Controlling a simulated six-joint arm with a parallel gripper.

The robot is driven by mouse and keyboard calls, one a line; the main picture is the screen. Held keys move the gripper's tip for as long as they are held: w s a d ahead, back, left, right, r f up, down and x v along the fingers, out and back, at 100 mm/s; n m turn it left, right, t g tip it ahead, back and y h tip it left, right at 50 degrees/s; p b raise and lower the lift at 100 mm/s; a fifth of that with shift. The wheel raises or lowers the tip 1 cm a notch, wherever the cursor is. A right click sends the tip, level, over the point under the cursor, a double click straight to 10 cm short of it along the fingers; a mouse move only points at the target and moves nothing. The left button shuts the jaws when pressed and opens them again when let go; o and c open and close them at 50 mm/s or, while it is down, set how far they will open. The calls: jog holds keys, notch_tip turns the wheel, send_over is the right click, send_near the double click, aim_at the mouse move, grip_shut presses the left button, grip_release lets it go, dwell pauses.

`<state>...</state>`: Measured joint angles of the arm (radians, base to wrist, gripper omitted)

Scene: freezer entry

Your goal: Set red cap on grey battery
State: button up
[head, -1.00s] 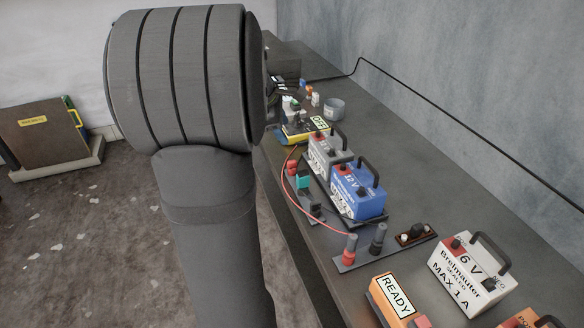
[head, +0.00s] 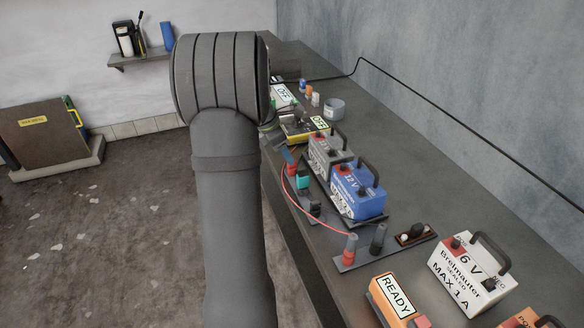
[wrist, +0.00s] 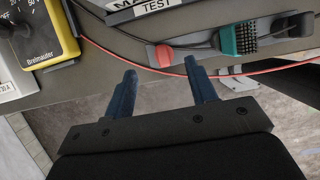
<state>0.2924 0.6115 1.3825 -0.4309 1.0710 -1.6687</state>
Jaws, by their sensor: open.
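The grey battery (head: 328,150) stands on the bench, with a black handle and a red patch on top. A small rounded red piece, probably the red cap (wrist: 163,56), lies on a dark narrow holder in the wrist view. It also shows beside the grey battery in the head view (head: 292,168). My gripper (wrist: 162,70) is open and empty, its two blue fingers pointing toward the red piece but apart from it. In the head view my gripper (head: 287,155) is partly hidden behind my arm, near the bench's left edge.
A teal brush-like block (wrist: 240,38) sits right of the red piece. A red lead (wrist: 250,73) runs close by. A yellow meter (wrist: 50,30) is at upper left. The blue 12 V battery (head: 357,190) stands beside the grey one; a white 6 V battery (head: 472,272) is nearer.

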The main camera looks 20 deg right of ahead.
jog(key=shift+s+x, duration=0.15)
jog(key=shift+x, duration=1.3)
jog(key=shift+s+x, duration=0.1)
jog(key=shift+x, duration=1.3)
jog(key=c, duration=1.1)
jog(key=shift+o, duration=0.2)
notch_tip(320, 180, up, 14)
jog(key=shift+d, duration=0.1)
jog(key=w+d+n, duration=0.1)
jog(key=d+n, duration=0.1)
jog(key=d, duration=0.1)
jog(key=w+d+r+n+t, duration=0.1)
jog(key=w+d+n, duration=0.1)
jog(key=d, duration=0.2)
jog(key=w+d+n+t, duration=0.1)
jog(key=d+n, duration=0.1)
jog(key=d, duration=0.1)
jog(key=shift+w+d+r, duration=0.2)
jog(key=shift+w+r, duration=0.05)
jog(key=shift+r, duration=0.1)
